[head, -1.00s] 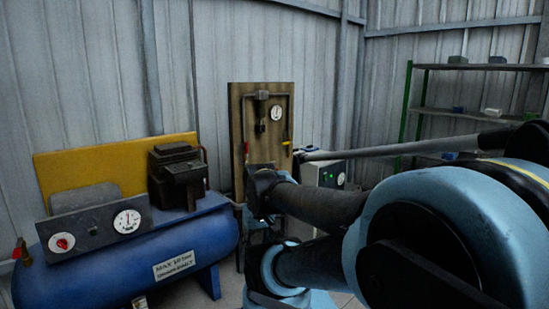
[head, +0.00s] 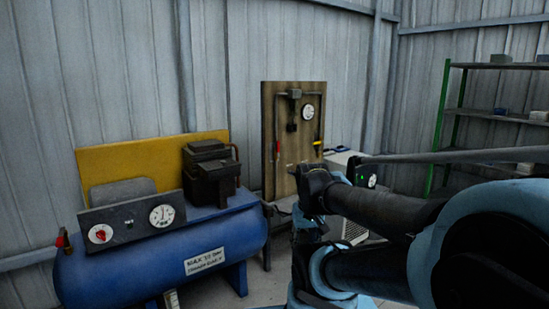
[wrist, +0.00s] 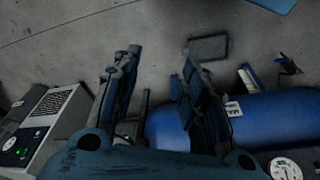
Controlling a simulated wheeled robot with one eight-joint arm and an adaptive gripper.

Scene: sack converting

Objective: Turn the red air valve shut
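Several red parts show in the head view, and I cannot tell for sure which is the air valve. A small red handle (head: 62,239) stands on a brass fitting at the left end of the blue compressor tank (head: 215,234). A round red knob (head: 100,233) is on its dark panel. A red lever (head: 276,151) hangs on the left pipe of the wooden board (head: 272,103), and a yellow-and-red one (head: 317,145) on its right pipe. In the wrist view my gripper (wrist: 158,66) is open and empty, its fingers wide apart above the floor and tank.
A yellow panel (head: 150,158) stands behind the tank. A light cabinet (wrist: 50,125) with green lights is at the wrist view's left. A green-framed shelf (head: 446,125) stands at the right by the corrugated wall. Some grey floor (wrist: 75,35) is clear.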

